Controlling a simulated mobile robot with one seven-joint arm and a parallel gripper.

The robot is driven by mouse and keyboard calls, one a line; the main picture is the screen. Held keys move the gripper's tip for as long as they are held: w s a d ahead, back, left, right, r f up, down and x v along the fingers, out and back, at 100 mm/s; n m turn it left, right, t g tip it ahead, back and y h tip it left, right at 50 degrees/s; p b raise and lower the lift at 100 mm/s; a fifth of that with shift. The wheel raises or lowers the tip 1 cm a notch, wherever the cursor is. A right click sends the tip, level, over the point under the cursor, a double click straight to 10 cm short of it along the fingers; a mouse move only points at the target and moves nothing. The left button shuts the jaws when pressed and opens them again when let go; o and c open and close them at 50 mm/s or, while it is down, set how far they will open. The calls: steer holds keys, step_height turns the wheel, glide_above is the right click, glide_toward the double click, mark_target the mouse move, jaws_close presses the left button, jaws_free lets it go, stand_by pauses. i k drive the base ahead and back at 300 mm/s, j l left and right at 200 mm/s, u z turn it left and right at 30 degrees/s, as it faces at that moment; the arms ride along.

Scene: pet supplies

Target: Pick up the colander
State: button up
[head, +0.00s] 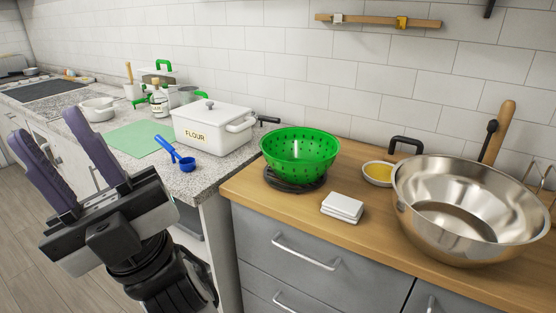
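The colander (300,153) is a bright green bowl with small holes. It sits upright on a dark round trivet (293,184) at the left part of the wooden counter. My gripper (58,148) is at the left of the head view, in front of the counters and well apart from the colander. Its two purple fingers are spread wide, with nothing between them.
A large steel bowl (455,210) stands to the right, beside a small yellow-filled bowl (378,174). Wood near the front edge is clear.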

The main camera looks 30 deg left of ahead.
mark_target(295, 155)
steer(key=u, duration=1.25)
steer(key=i+l+u, duration=0.1)
steer(key=i+l, duration=0.15)
steer(key=l, duration=0.15)
steer(key=i+l+u, duration=0.1)
steer(key=i+l, duration=0.15)
steer(key=l, duration=0.15)
steer(key=i+l+u, duration=0.1)
steer(key=l, duration=0.3)
steer(key=i, duration=0.1)
